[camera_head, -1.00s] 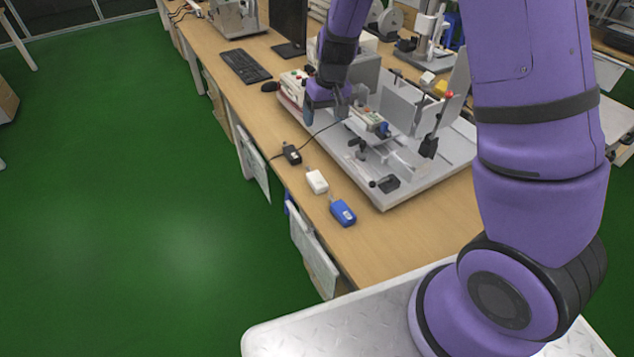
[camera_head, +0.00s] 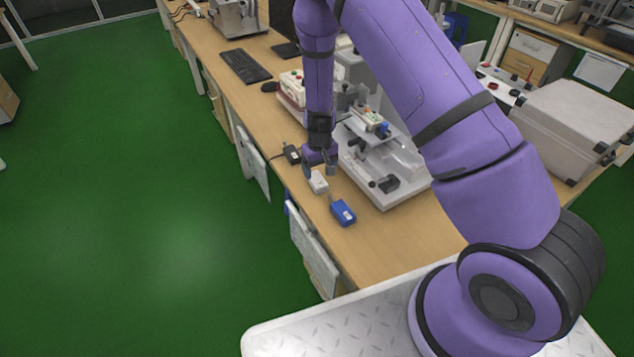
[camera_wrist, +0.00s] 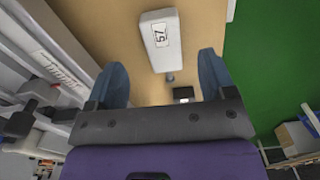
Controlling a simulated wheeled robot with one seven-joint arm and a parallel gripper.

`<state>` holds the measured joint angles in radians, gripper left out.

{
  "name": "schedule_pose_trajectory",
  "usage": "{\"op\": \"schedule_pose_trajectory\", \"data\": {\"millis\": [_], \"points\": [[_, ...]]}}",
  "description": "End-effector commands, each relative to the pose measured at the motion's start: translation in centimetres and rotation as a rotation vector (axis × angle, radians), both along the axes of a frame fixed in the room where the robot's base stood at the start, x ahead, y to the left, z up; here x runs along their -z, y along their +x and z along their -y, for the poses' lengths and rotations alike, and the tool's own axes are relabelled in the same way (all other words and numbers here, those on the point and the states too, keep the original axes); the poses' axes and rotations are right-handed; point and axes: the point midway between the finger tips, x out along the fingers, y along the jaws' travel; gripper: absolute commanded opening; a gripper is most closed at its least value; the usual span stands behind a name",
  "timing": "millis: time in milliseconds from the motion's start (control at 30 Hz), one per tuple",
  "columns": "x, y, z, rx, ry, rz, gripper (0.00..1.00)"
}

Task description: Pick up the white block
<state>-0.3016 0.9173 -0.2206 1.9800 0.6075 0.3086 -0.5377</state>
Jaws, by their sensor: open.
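The white block (camera_head: 318,184) lies on the wooden table near its left edge, between a black block and a blue block. In the wrist view the white block (camera_wrist: 160,38) carries a label reading 57 and lies ahead of the fingertips, roughly between their lines. My gripper (camera_head: 320,170) is above the table at the white block, pointing down, and partly covers it in the head view. In the wrist view my gripper (camera_wrist: 167,75) is open, its two blue fingers apart with nothing between them. I cannot tell its exact height above the block.
The blue block (camera_head: 343,213) lies just in front of the white one, and the black block (camera_head: 292,154) with a cable lies behind it. A grey metal fixture (camera_head: 385,165) stands close on the right. A keyboard (camera_head: 246,66) lies farther back. The table's left edge is near.

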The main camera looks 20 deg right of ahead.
Motion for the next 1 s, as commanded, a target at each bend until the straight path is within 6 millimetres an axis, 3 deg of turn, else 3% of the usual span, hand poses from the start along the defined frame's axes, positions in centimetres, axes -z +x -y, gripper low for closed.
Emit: {"op": "schedule_pose_trajectory", "data": {"millis": [267,600,900,1000], "points": [[1.9,0.0,0.0,0.001,0.000,-0.002,0.77],[6.0,0.2,-0.2,0.001,0.000,-0.001,0.77],[6.3,0.3,-0.3,0.000,0.000,0.000,0.77],[6.3,0.3,-0.2,0.000,0.000,0.000,0.54]]}}
